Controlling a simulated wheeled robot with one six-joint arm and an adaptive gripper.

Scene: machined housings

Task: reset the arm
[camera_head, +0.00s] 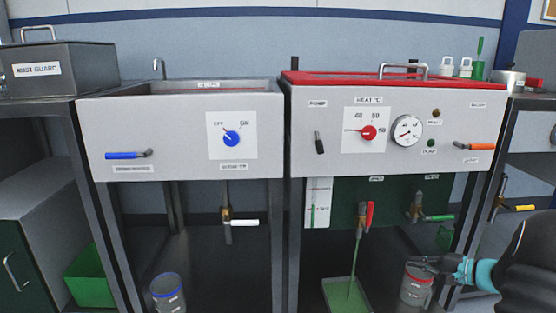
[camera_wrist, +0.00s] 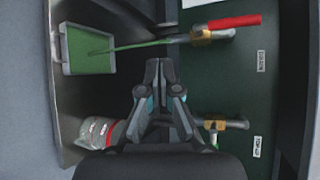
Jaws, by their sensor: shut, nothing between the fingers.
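My gripper (camera_head: 428,263) is at the lower right in the head view, in front of the lower part of the red-topped heated unit (camera_head: 330,140). Its fingers are shut with nothing between them. In the wrist view my gripper (camera_wrist: 158,64) points toward the space between a green-filled tray (camera_wrist: 66,70) and the valves. A red-handled valve (camera_head: 370,214) sits under the heated unit, with a thin green stream (camera_head: 355,262) running from it into the tray (camera_head: 328,284). The gripper is apart from the valve and the tray.
A red-banded container (camera_head: 416,290) stands close by the gripper. A green-handled valve (camera_head: 438,218) is above it, and an orange handle (camera_head: 480,146) is on the panel. The left unit (camera_head: 180,125) has a blue knob (camera_head: 231,138) and a white-handled valve (camera_head: 244,222).

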